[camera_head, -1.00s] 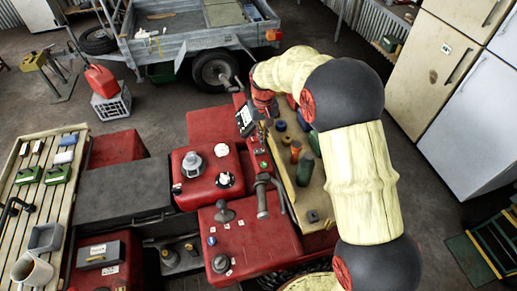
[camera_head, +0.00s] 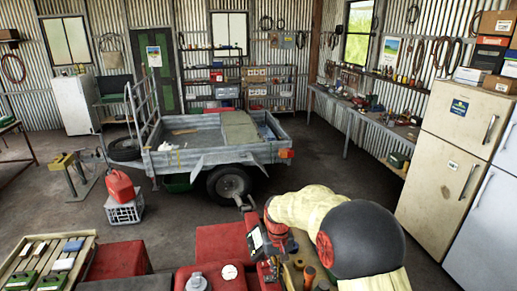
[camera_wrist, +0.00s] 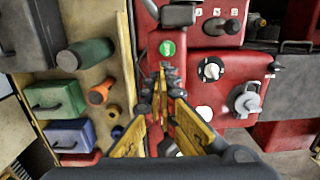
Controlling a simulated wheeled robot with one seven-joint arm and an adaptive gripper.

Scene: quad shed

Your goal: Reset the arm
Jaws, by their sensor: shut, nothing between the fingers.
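My gripper (camera_wrist: 160,85) shows in the wrist view with its yellow and black fingers together and nothing between them. In the head view my arm comes in from the lower right, bent over the red machine (camera_head: 225,240). My fingertips are hidden in that view.
A grey trailer (camera_head: 215,155) stands behind the machine. A red fuel can (camera_head: 121,186) sits on a grey crate (camera_head: 125,211) at left. A slatted tray (camera_head: 78,258) is at lower left. A cream fridge (camera_head: 455,150) stands at right.

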